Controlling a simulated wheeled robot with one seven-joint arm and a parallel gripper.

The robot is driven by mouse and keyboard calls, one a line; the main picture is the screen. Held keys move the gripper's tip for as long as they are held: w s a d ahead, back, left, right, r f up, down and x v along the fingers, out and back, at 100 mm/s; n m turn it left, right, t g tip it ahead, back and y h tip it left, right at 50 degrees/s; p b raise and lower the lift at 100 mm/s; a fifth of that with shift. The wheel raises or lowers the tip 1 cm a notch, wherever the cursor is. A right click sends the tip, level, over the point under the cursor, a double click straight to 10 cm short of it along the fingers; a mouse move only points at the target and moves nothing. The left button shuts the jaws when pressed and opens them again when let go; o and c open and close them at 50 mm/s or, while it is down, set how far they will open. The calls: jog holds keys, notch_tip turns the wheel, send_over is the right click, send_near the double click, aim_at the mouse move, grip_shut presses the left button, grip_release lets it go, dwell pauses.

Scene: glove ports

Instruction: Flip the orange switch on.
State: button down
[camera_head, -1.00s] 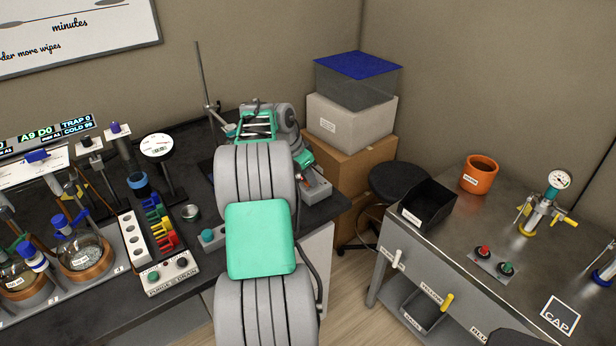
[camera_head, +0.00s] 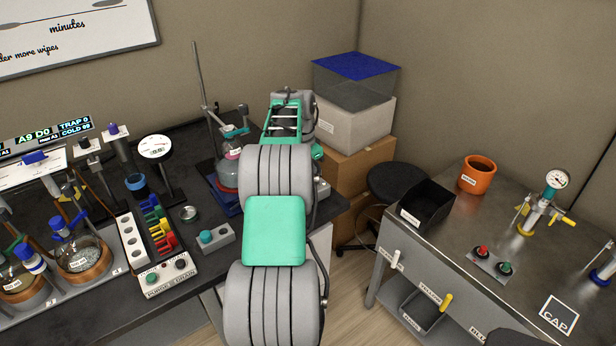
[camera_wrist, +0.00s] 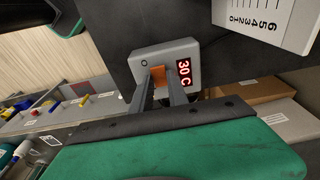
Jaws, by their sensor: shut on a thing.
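The orange switch (camera_wrist: 158,76) shows in the wrist view on the face of a grey control box (camera_wrist: 184,48) with a red "30 C" display (camera_wrist: 184,72). My gripper (camera_wrist: 164,84) has one finger on each side of the switch and is shut on it. A small round mark is on the box left of the switch. I cannot tell which way the switch is tipped. In the head view my arm hides the gripper and the switch; only an edge of the grey box (camera_head: 323,189) shows.
A flask (camera_head: 228,174) on a blue base stands left of my arm. A small box with a teal button (camera_head: 206,236) is nearer on the dark bench. Cardboard boxes (camera_head: 362,160) and a black stool (camera_head: 398,184) are to the right, before a steel table (camera_head: 470,235).

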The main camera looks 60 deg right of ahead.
jog(key=c, duration=1.3)
grip_release()
jog(key=shift+r, duration=0.1)
jog(key=r, duration=0.5)
jog(key=a+r+p, duration=0.1)
jog(key=r, duration=0.1)
jog(key=shift+w+r, duration=0.25)
jog(key=shift+r, duration=0.05)
